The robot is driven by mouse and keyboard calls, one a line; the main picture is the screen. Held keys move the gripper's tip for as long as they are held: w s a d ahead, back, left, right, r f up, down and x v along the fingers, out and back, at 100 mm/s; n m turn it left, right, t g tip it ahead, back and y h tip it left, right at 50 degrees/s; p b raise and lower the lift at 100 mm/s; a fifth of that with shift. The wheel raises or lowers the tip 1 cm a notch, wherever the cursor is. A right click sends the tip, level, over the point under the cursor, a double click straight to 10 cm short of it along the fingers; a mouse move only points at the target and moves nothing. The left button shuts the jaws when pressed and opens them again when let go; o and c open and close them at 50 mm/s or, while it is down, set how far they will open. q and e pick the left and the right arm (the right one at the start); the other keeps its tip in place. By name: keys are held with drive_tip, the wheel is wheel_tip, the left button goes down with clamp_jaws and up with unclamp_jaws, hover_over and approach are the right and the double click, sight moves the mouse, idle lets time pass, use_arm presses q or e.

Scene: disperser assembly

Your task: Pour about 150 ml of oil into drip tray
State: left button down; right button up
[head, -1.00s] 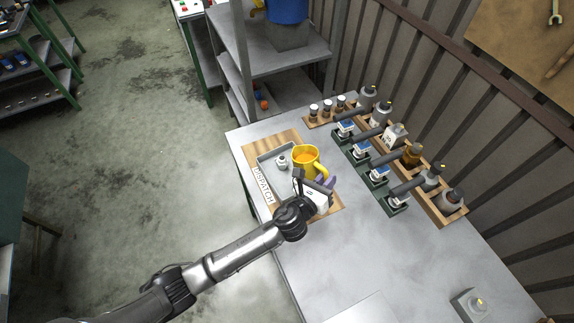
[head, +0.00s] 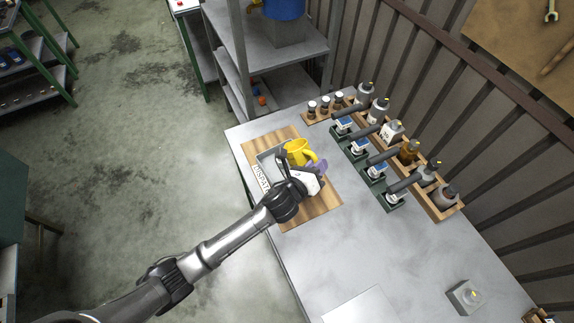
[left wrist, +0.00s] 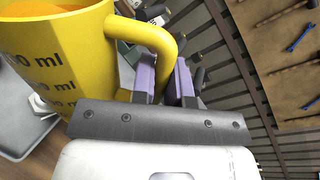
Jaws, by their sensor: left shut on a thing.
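The yellow measuring jug (head: 297,152) is tilted over the grey drip tray (head: 263,161) on the wooden dispatch board. My left gripper (head: 316,166) is shut on the jug's handle, to the right of the tray. In the left wrist view, the jug (left wrist: 85,60) shows black ml markings, and orange oil (left wrist: 40,8) shows near its rim. The purple fingers of my left gripper (left wrist: 164,82) are at the handle. The tray (left wrist: 14,125) shows at the left, with a pale metal part (left wrist: 40,105) in it. I cannot see a stream of oil. My right gripper is out of view.
Several bottles in a wooden rack (head: 448,208) and a row of dark green stands (head: 391,199) line the table's wall side. Small jars (head: 325,106) stand at the back. A grey block (head: 466,297) sits at front right. The table's middle is clear.

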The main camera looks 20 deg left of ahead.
use_arm(q)
drive_tip(key=shift+w+a+r, duration=0.2)
drive_tip(key=shift+s, duration=0.1)
drive_tip(key=shift+n, duration=0.3)
drive_tip(key=shift+w+a+r, duration=0.15)
drive_tip(key=shift+w+a, duration=0.05)
drive_tip(key=shift+s, duration=0.1)
drive_tip(key=shift+a+n, duration=0.15)
drive_tip(key=shift+n, duration=0.25)
drive_tip(key=shift+a+r, duration=0.15)
drive_tip(key=shift+r, duration=0.05)
idle(0.5)
drive_tip(key=shift+w+a+f+n+g+b, duration=0.35)
drive_tip(key=shift+f+n+b, duration=0.2)
drive_tip(key=shift+n, duration=0.35)
idle(3.5)
drive_tip(key=shift+w+a, duration=0.15)
drive_tip(key=shift+a, duration=0.05)
idle(1.4)
